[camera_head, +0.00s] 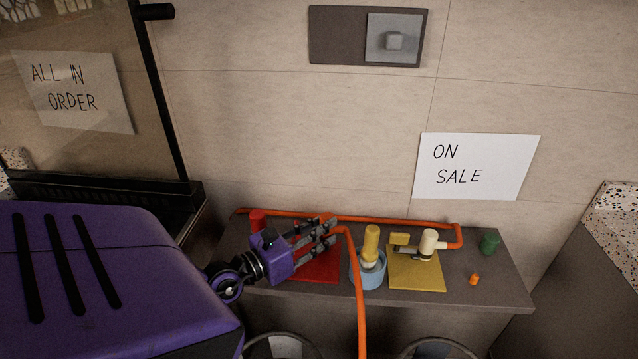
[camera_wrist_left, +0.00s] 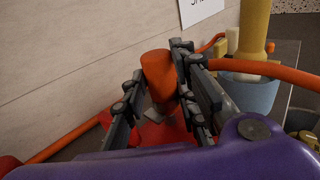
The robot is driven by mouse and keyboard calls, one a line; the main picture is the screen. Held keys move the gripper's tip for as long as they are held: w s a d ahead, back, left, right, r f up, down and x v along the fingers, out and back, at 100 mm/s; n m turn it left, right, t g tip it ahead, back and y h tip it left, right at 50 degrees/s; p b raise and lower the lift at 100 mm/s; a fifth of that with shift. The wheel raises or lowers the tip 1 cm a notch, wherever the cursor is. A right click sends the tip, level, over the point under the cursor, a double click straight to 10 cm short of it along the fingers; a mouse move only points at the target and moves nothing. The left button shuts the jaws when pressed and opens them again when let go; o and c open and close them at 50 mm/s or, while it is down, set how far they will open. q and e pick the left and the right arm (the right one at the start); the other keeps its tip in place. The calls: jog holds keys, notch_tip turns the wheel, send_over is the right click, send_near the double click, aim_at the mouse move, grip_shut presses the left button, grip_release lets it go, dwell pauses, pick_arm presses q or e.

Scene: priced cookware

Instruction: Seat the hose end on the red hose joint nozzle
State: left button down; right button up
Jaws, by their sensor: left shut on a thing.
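My left gripper (camera_head: 326,230) is shut on the orange hose end (camera_wrist_left: 157,70), over the red base plate (camera_head: 315,270) on the counter. In the left wrist view my left gripper (camera_wrist_left: 160,75) has its fingers on both sides of the hose end, which looks roughly upright. A pale grey piece shows just below it, above the red plate (camera_wrist_left: 178,133). The red joint's nozzle is mostly hidden by my fingers and the hose end, so I cannot tell whether they touch. The orange hose (camera_head: 358,290) hangs from the gripper over the counter's front edge. My right gripper is out of view.
A blue cup (camera_head: 368,272) with a yellow handle stands right of the red plate. Beyond it are a yellow plate (camera_head: 425,277) with a white-capped joint (camera_head: 428,242), a green cylinder (camera_head: 490,242) and a small orange piece (camera_head: 474,279). Another orange hose runs along the wall.

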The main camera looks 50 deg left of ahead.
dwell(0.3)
pick_arm(q)
jog(key=shift+f, duration=0.25)
jog(key=shift+r, duration=0.1)
jog(key=shift+r, duration=0.15)
jog(key=shift+s+b, duration=0.1)
jog(key=shift+b, duration=0.25)
dwell(0.6)
jog(key=shift+f, duration=0.25)
jog(key=shift+r, duration=0.1)
jog(key=shift+r, duration=0.1)
jog(key=shift+w, duration=0.2)
dwell(0.6)
